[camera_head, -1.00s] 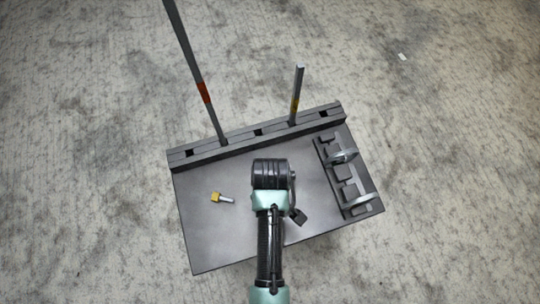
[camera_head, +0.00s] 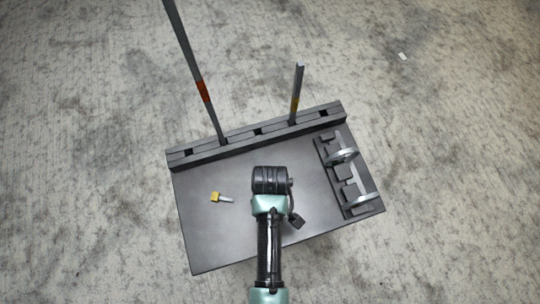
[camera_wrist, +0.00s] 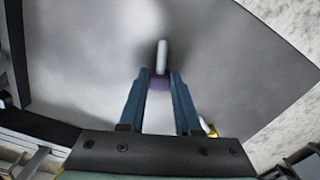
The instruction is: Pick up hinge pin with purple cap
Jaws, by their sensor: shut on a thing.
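The hinge pin with the purple cap (camera_wrist: 160,83) shows in the wrist view, its pale shaft pointing away from my gripper. My gripper (camera_wrist: 161,76) is shut on the purple cap, with one blue finger on each side. In the head view my wrist hides the fingers and this pin. Whether the pin touches the board cannot be told.
A second pin with a yellow cap (camera_head: 215,197) lies on the dark board (camera_head: 205,235), left of my arm. A slotted rail (camera_head: 235,147) with two upright posts runs along the back.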

